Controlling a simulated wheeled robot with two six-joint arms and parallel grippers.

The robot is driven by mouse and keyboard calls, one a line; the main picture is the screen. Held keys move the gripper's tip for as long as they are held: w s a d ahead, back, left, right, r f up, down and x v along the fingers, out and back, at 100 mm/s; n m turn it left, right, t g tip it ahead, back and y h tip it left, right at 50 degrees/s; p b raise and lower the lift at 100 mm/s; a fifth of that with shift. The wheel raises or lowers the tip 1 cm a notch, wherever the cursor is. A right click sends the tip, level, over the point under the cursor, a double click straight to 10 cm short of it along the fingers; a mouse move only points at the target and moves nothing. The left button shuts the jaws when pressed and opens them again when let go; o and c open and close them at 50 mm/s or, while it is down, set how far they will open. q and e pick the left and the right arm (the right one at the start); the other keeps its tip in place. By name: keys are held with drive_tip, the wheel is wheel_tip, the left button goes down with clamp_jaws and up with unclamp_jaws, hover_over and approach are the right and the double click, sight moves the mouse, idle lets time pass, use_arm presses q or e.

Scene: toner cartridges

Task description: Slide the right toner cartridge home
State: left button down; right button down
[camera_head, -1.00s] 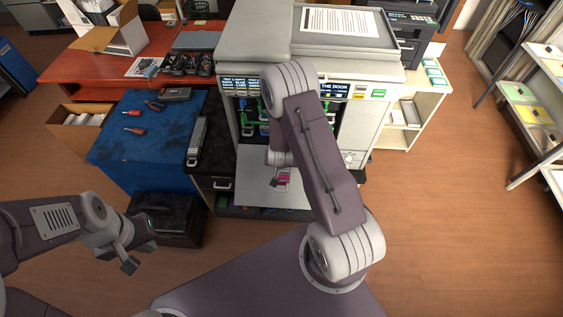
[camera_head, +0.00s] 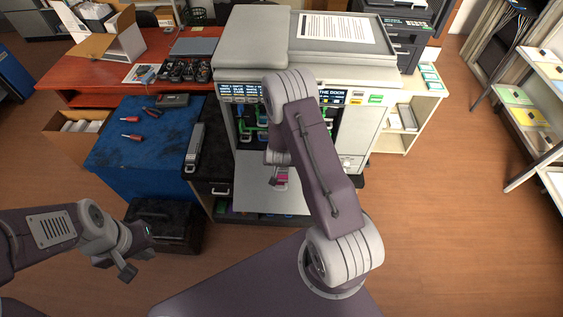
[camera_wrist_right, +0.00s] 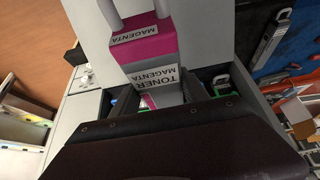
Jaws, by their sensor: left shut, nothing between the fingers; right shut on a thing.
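The magenta toner cartridge (camera_wrist_right: 141,42) shows its magenta end and its "TONER MAGENTA" label in the right wrist view. My right gripper (camera_wrist_right: 140,18) is shut on this end. In the head view, a bit of the magenta cartridge (camera_head: 280,179) shows at my right gripper (camera_head: 279,168), in front of the open printer (camera_head: 225,85). The cartridge points toward the printer's bays; my right arm hides much of it, and I cannot tell how deep it sits. My left gripper (camera_head: 126,270) is shut and empty, low at the left, away from the printer.
Cartridges with green handles (camera_wrist_right: 221,84) flank the magenta one. The printer's lowered front door (camera_head: 240,190) lies below the bays. Floor at the right is clear.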

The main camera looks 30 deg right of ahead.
drive_tip(key=shift+w+d+r, duration=0.1)
drive_tip(key=shift+w+d, duration=0.05)
drive_tip(key=shift+w, duration=0.05)
idle(0.7)
drive_tip(key=shift+w+d, duration=0.1)
drive_tip(key=shift+w, duration=0.1)
drive_tip(key=shift+w+d+p, duration=0.45)
drive_tip(key=shift+w, duration=0.2)
drive_tip(key=shift+w+d+p, duration=0.2)
drive_tip(key=shift+w+p, duration=0.1)
drive_tip(key=shift+w, duration=0.05)
drive_tip(key=shift+w+d+p, duration=0.3)
drive_tip(key=shift+w+d, duration=0.05)
drive_tip(key=shift+w, duration=0.25)
